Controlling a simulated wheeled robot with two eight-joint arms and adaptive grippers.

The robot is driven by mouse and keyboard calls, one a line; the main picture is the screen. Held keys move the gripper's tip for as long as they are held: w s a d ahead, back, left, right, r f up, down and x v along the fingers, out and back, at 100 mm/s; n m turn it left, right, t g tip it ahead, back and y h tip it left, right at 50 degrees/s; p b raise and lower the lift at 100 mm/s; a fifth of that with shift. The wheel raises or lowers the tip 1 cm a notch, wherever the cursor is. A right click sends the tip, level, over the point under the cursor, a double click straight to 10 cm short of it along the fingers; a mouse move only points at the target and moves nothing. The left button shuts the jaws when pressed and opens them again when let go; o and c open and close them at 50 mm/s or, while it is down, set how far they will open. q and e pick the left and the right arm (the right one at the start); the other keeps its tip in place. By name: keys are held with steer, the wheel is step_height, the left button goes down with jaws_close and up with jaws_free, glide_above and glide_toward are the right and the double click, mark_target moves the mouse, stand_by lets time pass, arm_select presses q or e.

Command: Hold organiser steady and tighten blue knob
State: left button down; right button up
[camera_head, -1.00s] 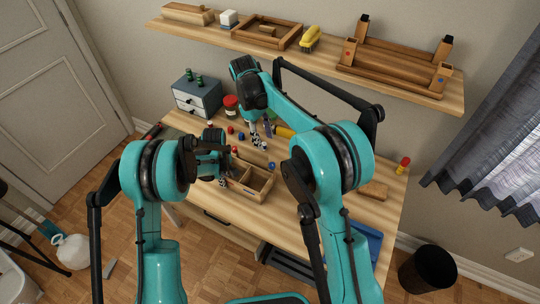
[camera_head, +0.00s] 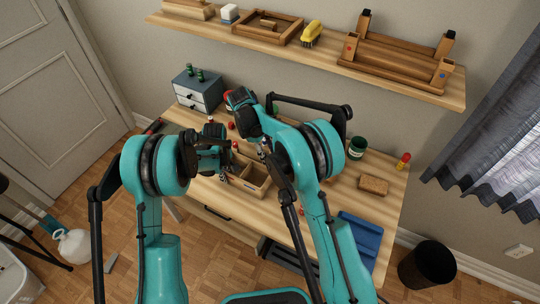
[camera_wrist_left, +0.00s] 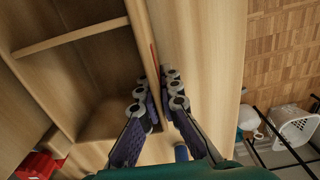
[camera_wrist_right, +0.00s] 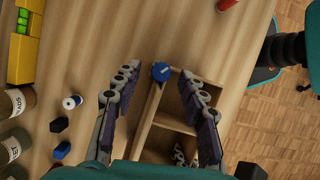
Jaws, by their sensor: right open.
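The wooden organiser (camera_head: 258,186) lies on the desk, with open compartments; it also shows in the left wrist view (camera_wrist_left: 70,42) and right wrist view (camera_wrist_right: 172,122). The blue knob (camera_wrist_right: 161,71) sits at the organiser's end corner in the right wrist view; my right arm hides it in the head view. My left gripper (camera_wrist_left: 160,84) has its fingers close together on either side of the organiser's wall, one inside a compartment and one outside. My right gripper (camera_wrist_right: 161,78) is open above the organiser, the knob showing between its fingertips; whether they touch it is unclear.
Jars (camera_wrist_right: 14,103), a yellow bin (camera_wrist_right: 23,50) and small loose blue and black pieces stand beside the organiser. A drawer box (camera_head: 198,91) stands at the desk's back left. A brown block (camera_head: 374,185) and blue tray (camera_head: 360,238) lie right. A shelf (camera_head: 320,58) hangs above.

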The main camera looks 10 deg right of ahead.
steer(key=shift+d+f, duration=0.1)
steer(key=shift+f, duration=0.15)
jaws_close()
steer(key=shift+d+m+g+y, duration=0.1)
steer(key=shift+m+g+y, duration=0.3)
steer(key=shift+m, duration=1.2)
jaws_free()
